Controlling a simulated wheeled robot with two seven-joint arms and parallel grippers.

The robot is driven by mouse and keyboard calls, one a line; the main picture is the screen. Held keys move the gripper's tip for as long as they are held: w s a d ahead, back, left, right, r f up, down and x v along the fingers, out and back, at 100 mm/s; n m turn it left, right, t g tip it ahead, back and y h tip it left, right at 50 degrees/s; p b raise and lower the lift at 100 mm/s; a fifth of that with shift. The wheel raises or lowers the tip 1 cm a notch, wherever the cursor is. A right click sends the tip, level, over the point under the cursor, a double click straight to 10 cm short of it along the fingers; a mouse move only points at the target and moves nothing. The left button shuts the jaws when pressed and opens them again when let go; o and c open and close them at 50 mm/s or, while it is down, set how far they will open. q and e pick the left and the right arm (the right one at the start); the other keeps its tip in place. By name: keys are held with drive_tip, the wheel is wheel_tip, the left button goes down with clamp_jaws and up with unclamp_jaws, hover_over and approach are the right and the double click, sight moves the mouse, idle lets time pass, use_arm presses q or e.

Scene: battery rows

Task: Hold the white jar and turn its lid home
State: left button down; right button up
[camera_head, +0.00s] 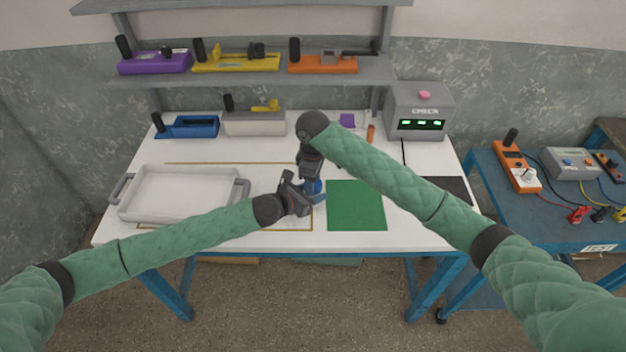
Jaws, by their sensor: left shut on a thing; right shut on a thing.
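A small blue piece (313,187), which looks like the lid, shows between my two grippers near the front middle of the white table. The white jar's body is hidden by the grippers or cannot be told from the white table top. My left gripper (308,199) comes in low from the left and is shut on the jar at its side. My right gripper (311,177) points down from above and is shut on the lid. Whether the lid sits level on the jar is too small and covered to tell.
A green mat (356,205) lies just right of the grippers, and a black mat (447,190) farther right. A white tray (180,172) stands at left. A grey tester box (418,112) stands at the back right. Shelves with coloured tool holders (236,63) line the back.

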drive_tip(key=o, duration=1.1)
drive_tip(key=shift+r, duration=0.1)
drive_tip(key=shift+r, duration=2.2)
drive_tip(key=shift+c, duration=0.5)
